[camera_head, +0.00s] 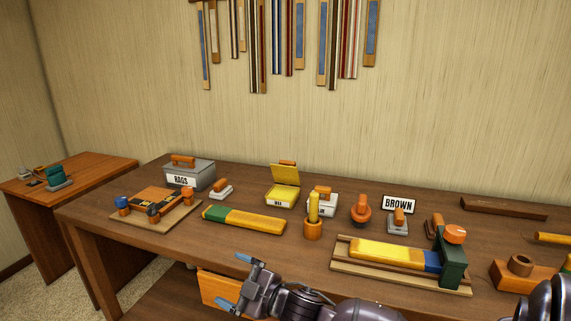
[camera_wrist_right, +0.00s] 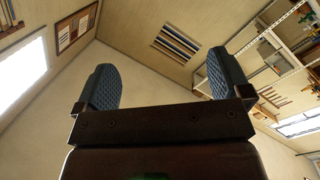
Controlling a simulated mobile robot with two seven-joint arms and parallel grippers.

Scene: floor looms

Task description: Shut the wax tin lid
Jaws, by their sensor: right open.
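The yellow wax tin (camera_head: 283,201) stands toward the back of the workbench, left of the middle, with a small label on its front. Its lid (camera_head: 286,174) is open, standing up at the rear edge and leaning slightly back, with an orange handle behind its top. My right gripper (camera_head: 236,282) is in front of the bench's front edge, nearer to me than the tin and well apart from it. Its blue-grey fingers are spread and empty. In the right wrist view the open gripper (camera_wrist_right: 160,88) shows only walls and shelving beyond it. My left gripper does not show.
The workbench (camera_head: 150,221) carries a grey RAGS box (camera_head: 191,174) left of the tin. A green and yellow block (camera_head: 243,219) lies in front of it. An orange cup with a yellow stick (camera_head: 313,229) and a white tin (camera_head: 323,205) stand to its right. An orange drawer (camera_head: 220,290) sits below.

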